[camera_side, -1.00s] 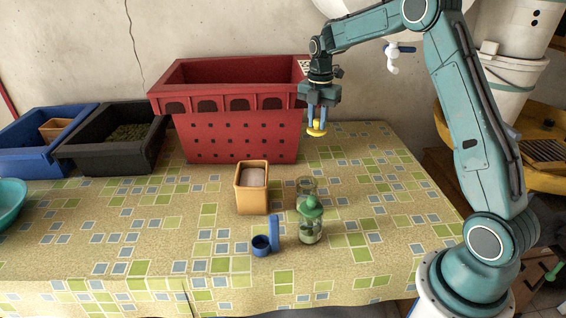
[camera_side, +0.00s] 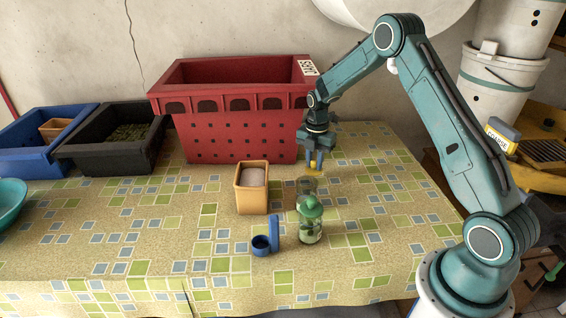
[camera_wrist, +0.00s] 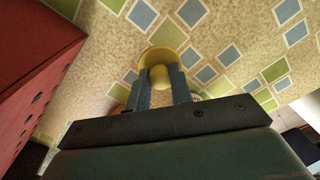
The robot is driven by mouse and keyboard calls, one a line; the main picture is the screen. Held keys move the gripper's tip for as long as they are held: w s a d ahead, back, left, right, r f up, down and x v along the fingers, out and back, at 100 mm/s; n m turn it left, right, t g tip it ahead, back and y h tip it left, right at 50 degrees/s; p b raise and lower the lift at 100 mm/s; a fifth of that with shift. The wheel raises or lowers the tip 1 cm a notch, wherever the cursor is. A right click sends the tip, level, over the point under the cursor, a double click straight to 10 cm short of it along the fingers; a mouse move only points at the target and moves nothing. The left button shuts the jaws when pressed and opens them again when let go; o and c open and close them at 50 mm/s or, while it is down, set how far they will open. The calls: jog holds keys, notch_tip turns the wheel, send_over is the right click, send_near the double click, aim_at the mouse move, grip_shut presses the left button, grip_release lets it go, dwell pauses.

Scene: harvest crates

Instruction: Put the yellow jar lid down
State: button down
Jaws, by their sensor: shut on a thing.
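The yellow jar lid (camera_side: 315,173) is between the fingertips of my gripper (camera_side: 315,165). In the wrist view, the two blue fingers of my gripper (camera_wrist: 160,88) are shut on the knob of the lid (camera_wrist: 158,56), with its round disc beyond them. In the side view the lid is low, just behind and above a clear glass jar (camera_side: 307,187). I cannot tell whether the lid touches the table or the jar. A second glass jar with a green lid (camera_side: 311,222) stands in front of the clear one.
A large red crate (camera_side: 240,140) stands close on the left. An orange box (camera_side: 252,198) and a small blue cup with an upright blue part (camera_side: 262,245) stand left of the jars. Black (camera_side: 110,158) and blue crates (camera_side: 30,160) are farther left. The table right of the jars is clear.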

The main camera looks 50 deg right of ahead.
aim_at(314, 169)
jog(key=shift+f, duration=2.1)
jog(key=c, duration=1.2)
grip_release()
jog(key=shift+f, duration=0.1)
jog(key=shift+c, duration=0.2)
notch_tip(314, 169, up, 12)
